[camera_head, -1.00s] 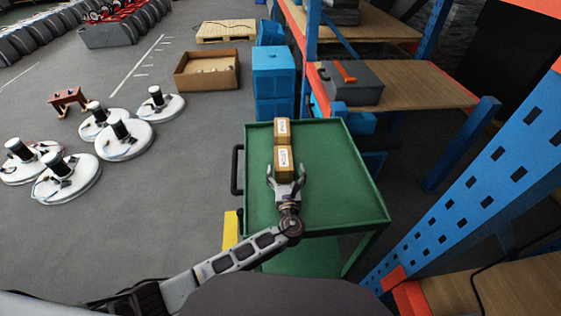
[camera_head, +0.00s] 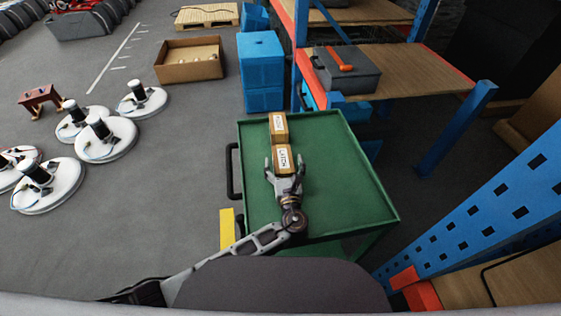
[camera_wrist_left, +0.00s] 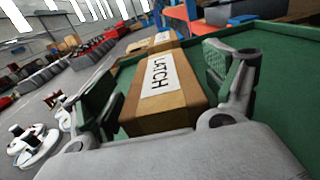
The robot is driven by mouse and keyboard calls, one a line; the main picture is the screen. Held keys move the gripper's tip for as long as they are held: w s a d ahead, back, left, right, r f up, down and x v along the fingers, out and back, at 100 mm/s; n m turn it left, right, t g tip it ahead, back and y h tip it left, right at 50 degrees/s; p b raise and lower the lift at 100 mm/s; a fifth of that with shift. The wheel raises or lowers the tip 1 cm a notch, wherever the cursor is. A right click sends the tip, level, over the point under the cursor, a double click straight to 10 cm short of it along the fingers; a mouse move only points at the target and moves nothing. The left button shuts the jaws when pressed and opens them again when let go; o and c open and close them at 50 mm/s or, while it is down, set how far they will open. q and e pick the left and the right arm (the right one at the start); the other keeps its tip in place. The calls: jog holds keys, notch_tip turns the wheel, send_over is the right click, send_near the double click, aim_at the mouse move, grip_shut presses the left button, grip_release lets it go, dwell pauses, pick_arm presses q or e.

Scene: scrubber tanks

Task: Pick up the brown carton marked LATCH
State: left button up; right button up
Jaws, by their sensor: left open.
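The brown carton marked LATCH (camera_head: 285,158) lies on the green cart top (camera_head: 335,170), its white label facing up. In the left wrist view the carton (camera_wrist_left: 160,95) sits between the two fingers, with a gap showing at its right side. My left gripper (camera_head: 284,170) is open around the near end of the carton. The fingers also show in the left wrist view (camera_wrist_left: 165,85), left and right of the carton. A second brown carton with a white label (camera_head: 278,126) stands directly behind the first; its label is too small to read surely. My right gripper is not in view.
The cart has a raised rim and a black handle (camera_head: 231,172) on its left. Blue crates (camera_head: 262,70) stand beyond it, and a shelf with a grey toolbox (camera_head: 340,72) is at back right. The cart's right half is clear.

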pick_arm(q)
jog(key=shift+s+d+r, duration=0.1)
jog(key=shift+s+d, duration=0.05)
jog(key=shift+s, duration=0.05)
jog(key=shift+w, duration=0.1)
jog(key=shift+c, duration=0.3)
jog(key=shift+c, duration=1.1)
jog(key=c, duration=1)
jog(key=shift+r, duration=5)
